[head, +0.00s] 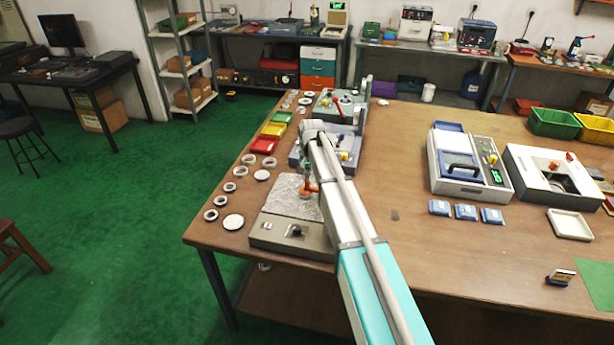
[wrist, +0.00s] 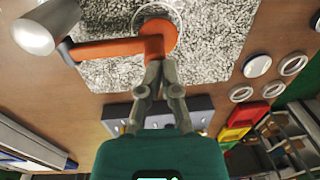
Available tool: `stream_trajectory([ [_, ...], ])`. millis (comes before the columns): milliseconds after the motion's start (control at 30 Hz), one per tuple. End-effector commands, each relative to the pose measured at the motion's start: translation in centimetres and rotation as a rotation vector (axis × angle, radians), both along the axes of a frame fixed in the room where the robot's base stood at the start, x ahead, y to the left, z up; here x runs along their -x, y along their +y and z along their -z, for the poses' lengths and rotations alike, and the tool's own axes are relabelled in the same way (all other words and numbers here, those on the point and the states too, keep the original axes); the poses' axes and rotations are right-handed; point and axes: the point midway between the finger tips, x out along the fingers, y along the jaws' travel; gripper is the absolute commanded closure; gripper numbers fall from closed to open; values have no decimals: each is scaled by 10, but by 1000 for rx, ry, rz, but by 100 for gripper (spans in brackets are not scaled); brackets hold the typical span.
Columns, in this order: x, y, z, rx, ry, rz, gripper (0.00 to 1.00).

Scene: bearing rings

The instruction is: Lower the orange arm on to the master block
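The orange arm (wrist: 110,48) spans the upper left of the wrist view, from a dark joint beside a pale grey cylinder (wrist: 47,27) to a round orange end (wrist: 158,38). Part of it shows in the head view (head: 308,189), over a speckled grey plate (head: 285,202) on a grey-brown base (head: 283,234). A pale ring outline (wrist: 157,6) shows around the orange end at the top edge. I cannot make out the master block. My gripper (wrist: 161,68) has its fingertips together at the near edge of the orange end; whether they touch it is unclear.
Loose bearing rings (head: 229,187) and a white disc (head: 233,222) lie left of the plate. Red (head: 264,146), yellow and green trays stand behind them. A grey-blue device (head: 298,153) stands just behind the plate.

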Motion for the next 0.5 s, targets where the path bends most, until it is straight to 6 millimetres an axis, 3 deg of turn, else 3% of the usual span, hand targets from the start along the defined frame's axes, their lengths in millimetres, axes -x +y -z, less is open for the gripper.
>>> stream_trajectory([
  [500, 0, 0, -40, -2, -3, 0, 100],
])
